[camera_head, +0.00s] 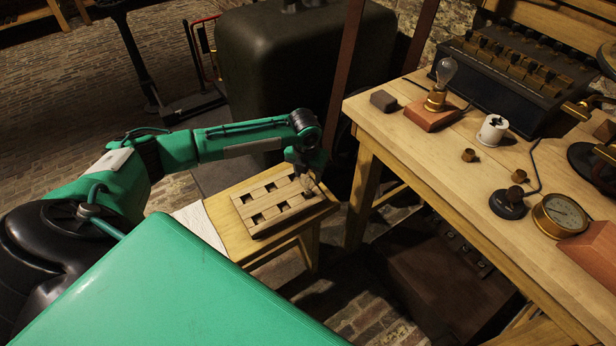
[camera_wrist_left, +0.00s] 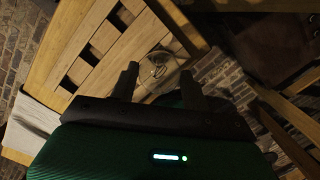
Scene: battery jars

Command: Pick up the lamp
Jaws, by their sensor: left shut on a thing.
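A clear glass lamp (camera_wrist_left: 157,62) shows between the fingertips of my left gripper (camera_wrist_left: 160,72) in the left wrist view. In the head view the lamp (camera_head: 309,184) is a small pale shape at the right end of a slotted wooden rack (camera_head: 262,222). My left gripper (camera_head: 307,174) points down over that end and is shut on the lamp. The lamp's lower part is hidden, and I cannot tell whether it still touches the rack. My right gripper is not in view.
The workbench (camera_head: 440,165) at right holds another bulb (camera_head: 446,72) on a brass socket, a white pot (camera_head: 493,129) and a gauge (camera_head: 560,217).

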